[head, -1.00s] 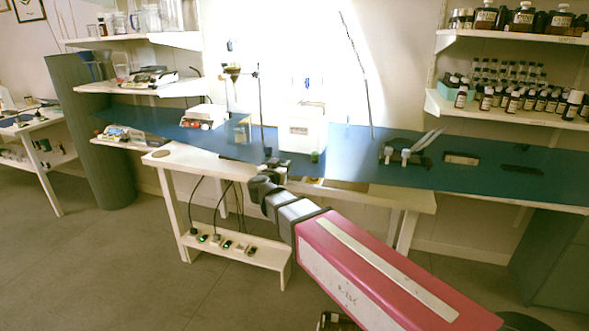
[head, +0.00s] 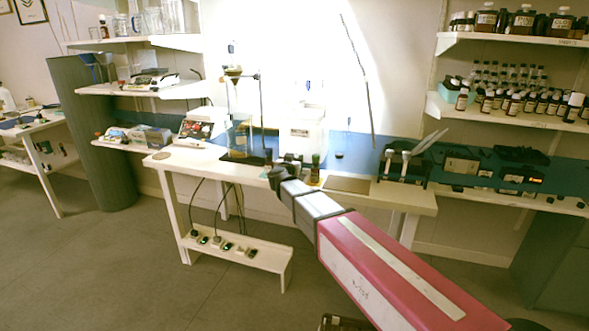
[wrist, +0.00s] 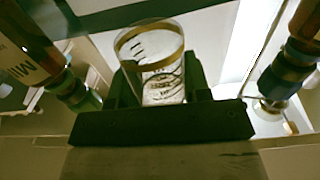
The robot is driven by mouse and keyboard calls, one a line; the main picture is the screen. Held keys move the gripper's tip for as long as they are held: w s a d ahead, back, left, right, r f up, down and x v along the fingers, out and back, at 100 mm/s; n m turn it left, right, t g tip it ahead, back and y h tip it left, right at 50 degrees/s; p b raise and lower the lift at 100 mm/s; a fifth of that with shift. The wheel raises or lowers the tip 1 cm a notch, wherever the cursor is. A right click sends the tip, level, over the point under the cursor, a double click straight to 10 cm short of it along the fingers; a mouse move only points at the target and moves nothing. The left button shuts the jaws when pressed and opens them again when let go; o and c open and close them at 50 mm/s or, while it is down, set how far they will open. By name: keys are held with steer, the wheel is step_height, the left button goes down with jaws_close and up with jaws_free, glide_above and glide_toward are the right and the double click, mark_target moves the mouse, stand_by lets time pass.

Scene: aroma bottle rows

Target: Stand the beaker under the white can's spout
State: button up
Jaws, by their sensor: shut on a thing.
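The beaker (wrist: 150,62) is clear glass with a gold rim band and dark markings. In the wrist view it sits between the dark fingers of my gripper (wrist: 158,85), which is shut on it. I cannot make out the beaker in the head view. There, my gripper (head: 292,162) is over the front of the white bench, just in front of and below the white can (head: 306,132). The can stands upright at the back of the bench and has a small label. I cannot make out its spout clearly.
A small dark bottle (head: 315,170) stands close to the right of my gripper. A glass apparatus on a stand (head: 238,125) is to the left. A black rack (head: 402,160) is to the right. In the wrist view, brown bottles flank the beaker on the left (wrist: 35,55) and right (wrist: 292,62).

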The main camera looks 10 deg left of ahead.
step_height(320, 180, down, 3)
steer(key=shift+f, duration=0.1)
steer(key=shift+w+f, duration=0.2)
steer(key=shift+f, duration=0.05)
steer(key=shift+f, duration=0.1)
steer(key=o, duration=0.9)
steer(key=s, duration=1.2)
steer(key=shift+a, duration=0.45)
